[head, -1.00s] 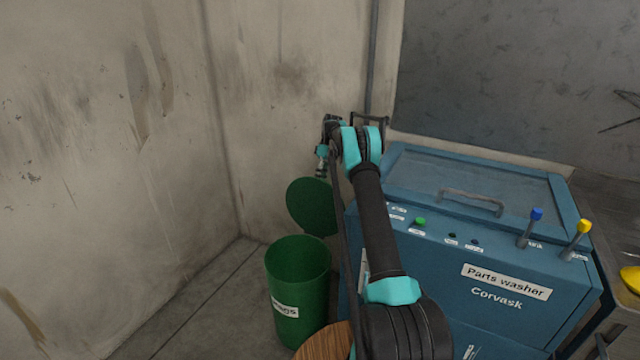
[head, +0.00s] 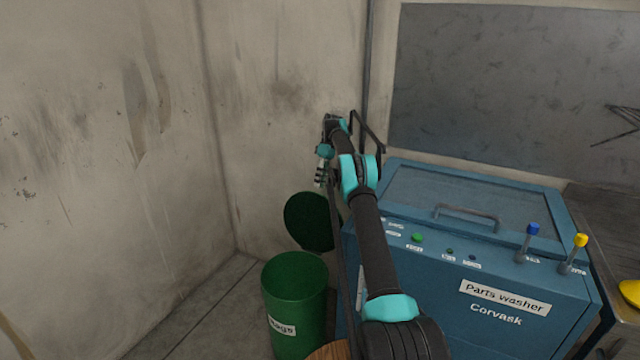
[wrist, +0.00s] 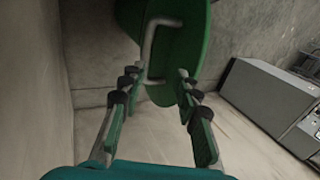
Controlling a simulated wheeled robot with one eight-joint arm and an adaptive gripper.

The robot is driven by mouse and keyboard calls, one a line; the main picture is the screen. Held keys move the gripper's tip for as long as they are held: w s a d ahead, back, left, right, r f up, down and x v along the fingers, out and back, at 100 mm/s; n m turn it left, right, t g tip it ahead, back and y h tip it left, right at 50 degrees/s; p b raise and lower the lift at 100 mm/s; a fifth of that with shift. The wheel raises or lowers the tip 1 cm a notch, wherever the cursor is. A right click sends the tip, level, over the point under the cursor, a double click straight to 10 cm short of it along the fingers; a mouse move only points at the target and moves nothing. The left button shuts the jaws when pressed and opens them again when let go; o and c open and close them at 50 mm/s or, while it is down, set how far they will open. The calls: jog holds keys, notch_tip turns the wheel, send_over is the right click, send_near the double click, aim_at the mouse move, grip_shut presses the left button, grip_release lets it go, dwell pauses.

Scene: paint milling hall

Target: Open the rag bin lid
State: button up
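The green rag bin (head: 293,298) stands on the floor by the wall, its round mouth uncovered. Its dark green lid (head: 308,220) stands raised, nearly upright, at the back of the bin. My gripper (head: 320,178) is just above the lid's top edge. In the wrist view my gripper (wrist: 157,82) is open, with its two fingers apart. The lid (wrist: 190,40) and its pale bar handle (wrist: 149,45) show beyond the fingertips, the handle in line with the gap. I cannot tell whether a finger touches the lid.
The blue parts washer (head: 480,265) stands close to the right of the bin, with levers and a top handle. The wall (head: 265,120) is close behind the lid. The floor (head: 195,310) left of the bin is clear.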

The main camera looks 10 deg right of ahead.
jog(key=shift+w+m, duration=0.15)
jog(key=shift+m, duration=0.15)
jog(key=c, duration=0.5)
jog(key=shift+w+a+m+t+h, duration=0.1)
jog(key=shift+w+m+t+h, duration=0.15)
jog(key=shift+m+t, duration=0.35)
grip_shut()
notch_tip(320, 180, up, 4)
jog(key=s+m+t+h, duration=0.2)
jog(key=m+t+h, duration=0.45)
jog(key=m, duration=0.95)
notch_tip(320, 180, down, 10)
jog(key=y, duration=0.1)
jog(key=shift+d+r+t, duration=0.15)
jog(key=shift+d+t, duration=0.25)
jog(key=shift+t, duration=0.05)
